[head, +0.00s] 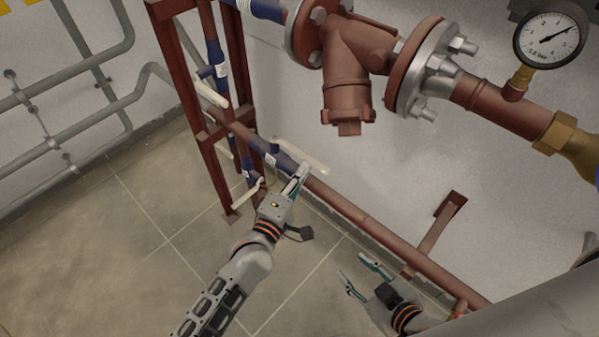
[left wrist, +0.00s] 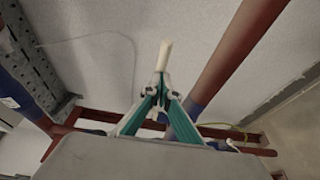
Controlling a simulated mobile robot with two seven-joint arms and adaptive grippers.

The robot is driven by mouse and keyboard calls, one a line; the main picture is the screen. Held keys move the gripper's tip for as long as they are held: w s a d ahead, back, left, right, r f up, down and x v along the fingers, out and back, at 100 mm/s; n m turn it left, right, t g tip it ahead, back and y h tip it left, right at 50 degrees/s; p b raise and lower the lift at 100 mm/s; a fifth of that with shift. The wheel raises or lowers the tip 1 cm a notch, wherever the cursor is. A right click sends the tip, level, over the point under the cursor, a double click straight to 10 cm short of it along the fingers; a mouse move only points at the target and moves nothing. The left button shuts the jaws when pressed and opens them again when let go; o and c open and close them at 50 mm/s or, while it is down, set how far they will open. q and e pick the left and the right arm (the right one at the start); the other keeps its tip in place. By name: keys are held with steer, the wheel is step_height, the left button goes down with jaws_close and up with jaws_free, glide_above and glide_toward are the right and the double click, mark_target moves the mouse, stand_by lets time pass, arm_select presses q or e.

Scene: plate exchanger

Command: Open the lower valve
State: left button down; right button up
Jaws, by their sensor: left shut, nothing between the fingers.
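A valve with a blue body (head: 272,157) sits on the lower red pipe. Its long cream lever (head: 300,155) lies roughly along the pipe. My left gripper (head: 302,172) is at the lever's near side, close to its right end; in the head view I cannot tell whether they touch. In the left wrist view the teal fingers (left wrist: 161,84) come together at their tips, and the cream lever (left wrist: 165,56) shows just beyond them. The fingers are shut with nothing between them. My right gripper (head: 362,271) is open and empty, low and to the right.
Other cream levers show at the red frame (head: 177,72): an upper one (head: 211,94) and a lower one (head: 247,193). A large flanged red pipe (head: 360,55) with a gauge (head: 549,34) runs above. A red bracket (head: 440,222) stands right. The tiled floor (head: 130,230) at left is clear.

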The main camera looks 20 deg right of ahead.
arm_select(q)
steer(key=shift+d+r, duration=0.4)
steer(key=shift+d, duration=0.15)
steer(key=v, duration=1.2)
steer(key=shift+a+f, duration=0.4)
steer(key=shift+a, duration=0.1)
